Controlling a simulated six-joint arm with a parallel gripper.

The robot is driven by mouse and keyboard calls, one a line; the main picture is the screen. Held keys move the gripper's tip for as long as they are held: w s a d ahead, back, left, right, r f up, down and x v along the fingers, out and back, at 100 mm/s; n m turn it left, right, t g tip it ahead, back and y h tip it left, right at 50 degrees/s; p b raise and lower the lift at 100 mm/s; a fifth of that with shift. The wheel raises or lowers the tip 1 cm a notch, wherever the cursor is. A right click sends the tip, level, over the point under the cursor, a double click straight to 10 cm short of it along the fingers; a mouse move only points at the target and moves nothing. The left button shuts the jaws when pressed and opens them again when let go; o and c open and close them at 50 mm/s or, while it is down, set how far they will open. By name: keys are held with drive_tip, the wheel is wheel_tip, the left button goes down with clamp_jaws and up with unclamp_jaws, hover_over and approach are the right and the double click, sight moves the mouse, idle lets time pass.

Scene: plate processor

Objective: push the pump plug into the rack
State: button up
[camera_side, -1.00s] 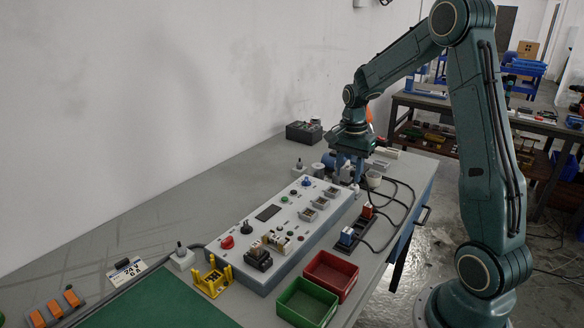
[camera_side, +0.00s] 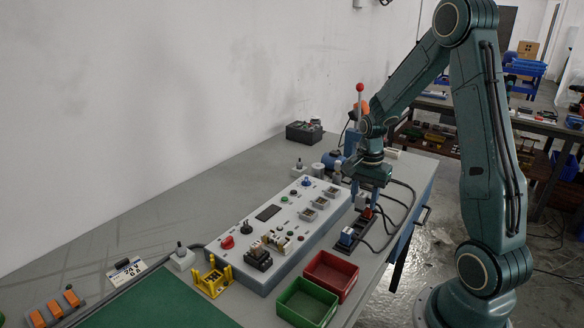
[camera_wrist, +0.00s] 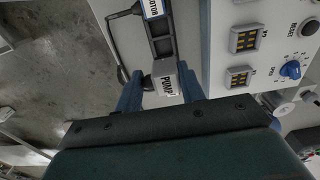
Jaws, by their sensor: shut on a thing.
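The pump plug (camera_wrist: 166,84), a grey block with a white "PUMP" label, sits between the two blue fingers of my gripper (camera_wrist: 158,92) in the wrist view. My gripper is shut on it. In the side view my gripper (camera_side: 364,196) is low over the far end of the dark plug rack (camera_side: 354,231), with the grey pump plug (camera_side: 361,202) under it. The rack (camera_wrist: 160,38) runs away from the plug in the wrist view. I cannot tell whether the plug is seated, as fingers and palm hide its lower part.
A blue-labelled motor plug (camera_side: 347,236) sits in the rack's near end. The grey control panel (camera_side: 265,215) with sockets and knobs stands left of the rack. A red bin (camera_side: 330,272) and green bin (camera_side: 305,300) stand in front. Black cables (camera_side: 400,205) lie on the right.

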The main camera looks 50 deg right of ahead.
sight(362, 212)
drive_tip(key=shift+f, duration=2.7)
drive_tip(key=shift+f, duration=1)
idle(0.5)
drive_tip(key=o, duration=1.1)
drive_tip(key=shift+r, duration=0.15)
wheel_tip(362, 212, up, 14)
drive_tip(key=shift+f, duration=0.25)
